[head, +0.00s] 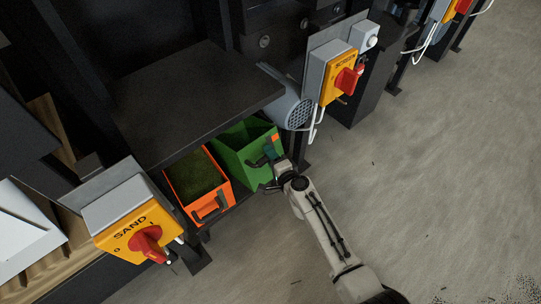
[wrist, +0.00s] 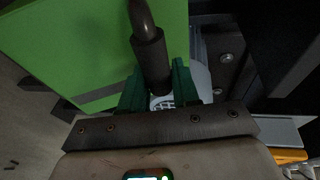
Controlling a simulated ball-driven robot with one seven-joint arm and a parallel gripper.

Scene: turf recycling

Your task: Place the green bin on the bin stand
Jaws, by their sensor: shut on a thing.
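The green bin (head: 245,147) stands beside the orange bin, under the edge of a dark panel. Its open top faces up and its inside looks empty. My gripper (head: 271,165) is at its front side, shut on its dark handle. The wrist view shows the black handle (wrist: 150,58) between my green fingers (wrist: 155,88), with the bin's green wall (wrist: 75,45) behind it. A dark low support, seemingly the bin stand (head: 232,203), shows beside the orange bin. The green bin's underside is hidden, so I cannot tell whether it rests on it.
The orange bin (head: 198,185), holding green turf, is close on the left. A dark panel (head: 190,100) overhangs behind. A grey motor (head: 289,101) and yellow switch box (head: 340,77) stand to the right, the SAND switch box (head: 135,226) to the left. Floor at right is clear.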

